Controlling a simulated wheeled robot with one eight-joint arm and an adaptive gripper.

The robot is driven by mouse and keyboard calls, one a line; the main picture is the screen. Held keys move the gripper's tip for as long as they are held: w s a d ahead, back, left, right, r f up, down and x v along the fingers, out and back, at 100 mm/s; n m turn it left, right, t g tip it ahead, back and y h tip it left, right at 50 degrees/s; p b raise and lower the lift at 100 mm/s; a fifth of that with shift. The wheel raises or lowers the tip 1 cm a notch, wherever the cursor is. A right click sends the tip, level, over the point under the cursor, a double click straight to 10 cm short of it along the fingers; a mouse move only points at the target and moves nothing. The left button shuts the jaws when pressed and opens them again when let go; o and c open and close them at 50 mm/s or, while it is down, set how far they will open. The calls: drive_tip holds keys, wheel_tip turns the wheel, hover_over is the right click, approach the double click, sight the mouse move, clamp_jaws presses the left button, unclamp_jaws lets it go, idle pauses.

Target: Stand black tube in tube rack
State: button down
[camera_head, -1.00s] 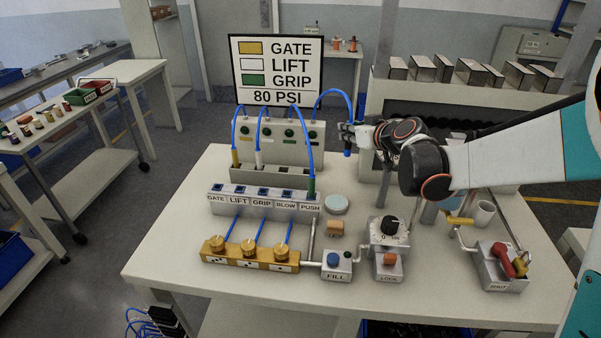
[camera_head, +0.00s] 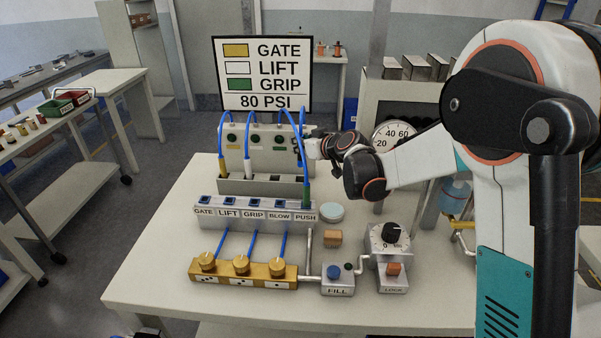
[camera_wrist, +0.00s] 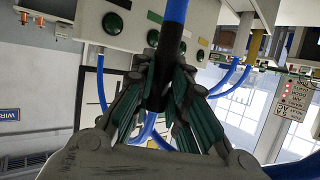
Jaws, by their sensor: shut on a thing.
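The black tube has a blue hose with a black end sleeve, clear in the wrist view (camera_wrist: 160,84). My gripper (camera_head: 310,147) is shut on this sleeve, its fingers (camera_wrist: 158,92) on either side. In the head view the sleeve is mostly hidden by the fingers, near the right end of the valve panel. The grey tube rack (camera_head: 250,188) stands below the panel, left of and lower than my gripper. The yellow tube (camera_head: 222,165) and white tube (camera_head: 248,166) stand at its left part. The green tube (camera_head: 307,192) stands at the PUSH socket.
A grey socket block (camera_head: 255,213) lies in front of the rack. A sign (camera_head: 262,75) stands behind the panel (camera_head: 265,148). A pale blue disc (camera_head: 331,211), wooden block (camera_head: 332,238) and dial box (camera_head: 388,238) are to the right. Blue hoses arch close to my gripper.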

sight(302, 166)
wheel_tip(302, 166, down, 8)
drive_tip(key=shift+f+b, duration=0.1)
drive_tip(key=shift+b, duration=1)
drive_tip(key=shift+f, duration=0.1)
drive_tip(key=c, duration=1.6)
unclamp_jaws()
drive_tip(key=shift+o, duration=0.2)
drive_tip(key=shift+r, duration=0.2)
drive_tip(key=p+v, duration=0.3)
drive_tip(key=v, duration=0.9)
drive_tip(key=shift+f, duration=0.2)
